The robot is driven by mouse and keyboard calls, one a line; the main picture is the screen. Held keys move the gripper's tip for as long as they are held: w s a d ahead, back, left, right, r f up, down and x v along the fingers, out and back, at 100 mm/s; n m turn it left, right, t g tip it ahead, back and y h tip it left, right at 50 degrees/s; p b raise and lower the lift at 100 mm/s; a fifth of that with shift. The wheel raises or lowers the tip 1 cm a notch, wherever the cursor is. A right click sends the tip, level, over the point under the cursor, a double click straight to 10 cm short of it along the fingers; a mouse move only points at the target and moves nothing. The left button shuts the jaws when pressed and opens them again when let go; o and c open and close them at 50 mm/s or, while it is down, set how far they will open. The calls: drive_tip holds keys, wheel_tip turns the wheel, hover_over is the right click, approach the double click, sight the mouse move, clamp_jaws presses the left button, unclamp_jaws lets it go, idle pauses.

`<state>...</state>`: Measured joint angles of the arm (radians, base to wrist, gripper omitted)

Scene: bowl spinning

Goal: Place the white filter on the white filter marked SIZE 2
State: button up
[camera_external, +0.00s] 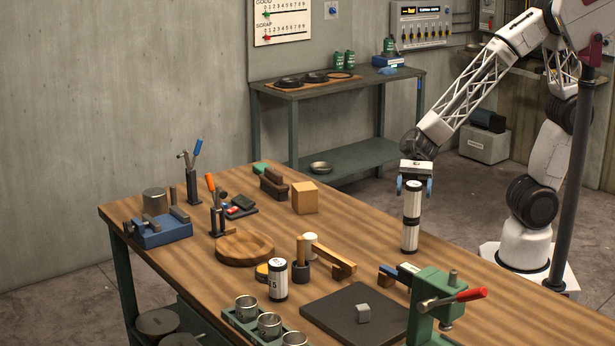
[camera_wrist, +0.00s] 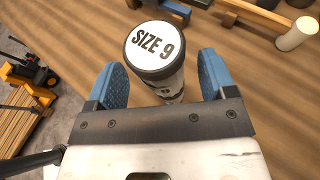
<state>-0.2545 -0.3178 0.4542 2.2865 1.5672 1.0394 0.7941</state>
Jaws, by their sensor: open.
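A white filter with black bands and a top reading SIZE 9 (camera_wrist: 155,45) stands upright in the wrist view. In the external view it is the upper part (camera_external: 412,203) of a tall upright column. The lower part (camera_external: 410,236) looks like a second white filter directly under it, with no readable size mark. My gripper (camera_external: 414,186) is at the column's top, pointing down. Its blue fingers (camera_wrist: 161,82) are spread, with the filter between or just beyond them; I see no clear contact. Another white filter (camera_external: 277,281), apparently marked 5, stands apart. No SIZE 2 mark is readable.
A green press with a red handle (camera_external: 440,305) and a dark plate (camera_external: 355,317) stand at the front. A wooden mallet (camera_external: 325,258), a round wooden board (camera_external: 245,247) and a blue fixture (camera_external: 160,228) lie left. The tabletop around the column is mostly clear.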

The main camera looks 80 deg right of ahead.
drive_tip(key=v, duration=0.9)
drive_tip(key=shift+d+r, duration=0.15)
drive_tip(key=shift+d, duration=0.15)
drive_tip(key=shift+s, duration=0.15)
idle(0.6)
drive_tip(key=s+d+r+n+h, duration=0.1)
drive_tip(key=s+d+n+h, duration=0.5)
drive_tip(key=d+n, duration=0.3)
drive_tip(key=s+d+r+n+t+h, duration=0.1)
drive_tip(key=s+d+r+n+h, duration=0.1)
drive_tip(key=s+d+n+h, duration=0.5)
drive_tip(key=d+n, duration=0.2)
drive_tip(key=n, duration=0.1)
drive_tip(key=shift+s+d+r+h, duration=0.2)
drive_tip(key=shift+d+r+h, duration=0.05)
drive_tip(key=shift+d+h, duration=0.1)
